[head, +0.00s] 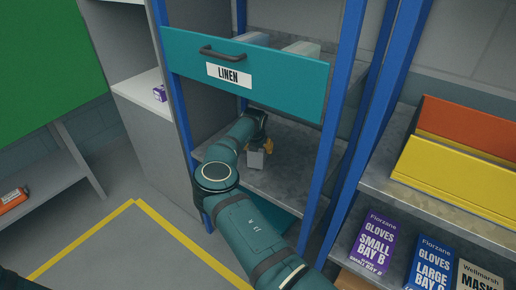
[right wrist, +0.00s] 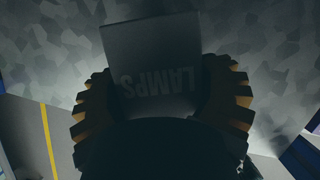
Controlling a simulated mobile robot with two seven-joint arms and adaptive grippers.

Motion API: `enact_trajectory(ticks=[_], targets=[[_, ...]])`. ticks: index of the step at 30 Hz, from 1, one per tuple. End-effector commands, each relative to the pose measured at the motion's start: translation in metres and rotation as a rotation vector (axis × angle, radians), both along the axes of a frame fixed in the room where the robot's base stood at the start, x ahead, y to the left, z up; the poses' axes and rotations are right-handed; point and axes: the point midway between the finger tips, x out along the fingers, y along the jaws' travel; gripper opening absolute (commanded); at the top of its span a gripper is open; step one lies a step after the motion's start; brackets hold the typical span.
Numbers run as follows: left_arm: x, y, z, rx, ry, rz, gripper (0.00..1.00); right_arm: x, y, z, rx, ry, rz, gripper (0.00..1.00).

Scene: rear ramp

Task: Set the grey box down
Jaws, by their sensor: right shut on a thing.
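The grey box (head: 255,159) is in the head view, small and partly hidden, at the shelf surface (head: 290,180) below the LINEN drawer. My right gripper (head: 265,147) reaches in under the drawer and is shut on the box. In the right wrist view the box (right wrist: 155,70) sits between the two ribbed orange fingers of the gripper (right wrist: 165,95), with the word LAMPS upside down on its face. Mottled grey surface shows beyond it. I cannot tell whether the box touches the shelf.
The teal LINEN drawer (head: 245,72) juts out above my right arm. Blue posts (head: 340,110) flank the shelf. To the right stand yellow and orange bins (head: 455,160) and glove boxes (head: 375,243). Bare shelf lies right of the grey box.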

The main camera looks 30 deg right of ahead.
Motion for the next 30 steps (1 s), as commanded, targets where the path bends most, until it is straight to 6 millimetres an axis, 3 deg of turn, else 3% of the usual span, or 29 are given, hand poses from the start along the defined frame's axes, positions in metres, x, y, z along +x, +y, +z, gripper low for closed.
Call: enact_trajectory(ticks=[17,18,20,30], targets=[[-0.0002,0.0001,-0.0001,0.000,0.000,0.000,1.00,0.0002,0.0000,-0.0080,-0.001,0.000,0.001,0.27],[-0.0003,0.0000,0.0000,0.000,0.000,0.000,1.00,0.0002,0.0000,-0.0080,-0.001,0.000,0.001,0.80],[-0.0003,0.0000,-0.0001,0.000,0.001,0.000,1.00,0.0001,0.0000,-0.0079,-0.001,0.000,0.001,1.00],[-0.0003,0.0000,0.0000,0.000,0.000,0.000,1.00,-0.0006,0.0009,-0.0052,0.001,-0.001,-0.001,1.00]])
